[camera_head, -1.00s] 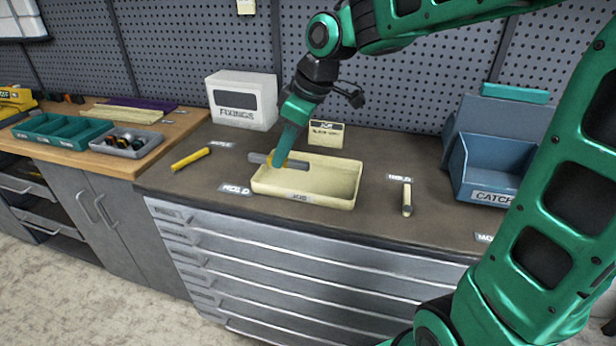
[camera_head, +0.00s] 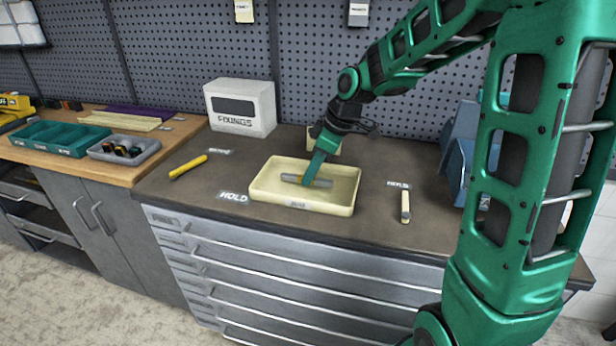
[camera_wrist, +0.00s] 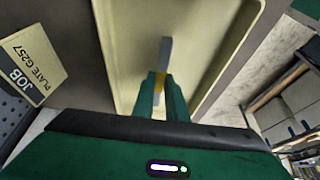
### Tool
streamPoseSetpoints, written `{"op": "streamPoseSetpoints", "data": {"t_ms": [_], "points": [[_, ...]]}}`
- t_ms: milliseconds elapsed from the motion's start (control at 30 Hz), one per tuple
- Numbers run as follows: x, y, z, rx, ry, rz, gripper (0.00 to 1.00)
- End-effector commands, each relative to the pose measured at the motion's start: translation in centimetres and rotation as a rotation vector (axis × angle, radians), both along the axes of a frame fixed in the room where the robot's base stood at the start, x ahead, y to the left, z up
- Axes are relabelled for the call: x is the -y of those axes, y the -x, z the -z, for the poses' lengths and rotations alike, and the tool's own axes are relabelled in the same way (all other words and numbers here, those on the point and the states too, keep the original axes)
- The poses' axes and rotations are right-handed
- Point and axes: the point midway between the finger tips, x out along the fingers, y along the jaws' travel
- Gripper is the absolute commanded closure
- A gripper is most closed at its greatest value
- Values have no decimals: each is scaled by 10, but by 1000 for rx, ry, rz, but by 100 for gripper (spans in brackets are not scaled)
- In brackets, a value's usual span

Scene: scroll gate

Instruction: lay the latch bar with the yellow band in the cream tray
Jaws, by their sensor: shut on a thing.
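The latch bar (camera_head: 323,183) is grey with a yellow band near its middle. My gripper (camera_head: 306,181) is shut on it at the band. The bar is over the inside of the cream tray (camera_head: 342,208), within its walls in the head view. I cannot tell whether it touches the tray floor. In the wrist view the bar (camera_wrist: 165,58) extends out past my gripper's fingers (camera_wrist: 160,95), with the yellow band between them and the tray (camera_wrist: 118,30) around it. My fingers hide part of the bar.
A yellow bar (camera_head: 188,166) lies left of the tray, and a cream bar (camera_head: 405,207) lies to its right. A white fixings box (camera_head: 240,107) stands behind. A blue bin (camera_head: 458,150) is partly hidden by my arm. Bare worktop lies around the tray.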

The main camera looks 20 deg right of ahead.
Motion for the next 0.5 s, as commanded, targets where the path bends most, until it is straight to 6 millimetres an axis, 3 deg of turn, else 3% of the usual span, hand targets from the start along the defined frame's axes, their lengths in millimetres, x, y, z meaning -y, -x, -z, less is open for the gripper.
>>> {"op": "streamPoseSetpoints", "data": {"t_ms": [100,433,467,500], "points": [[0,0,11,0,0,0,100],[0,0,13,2,0,-1,100],[0,0,13,2,0,-1,81],[0,0,13,2,0,-1,71]]}}
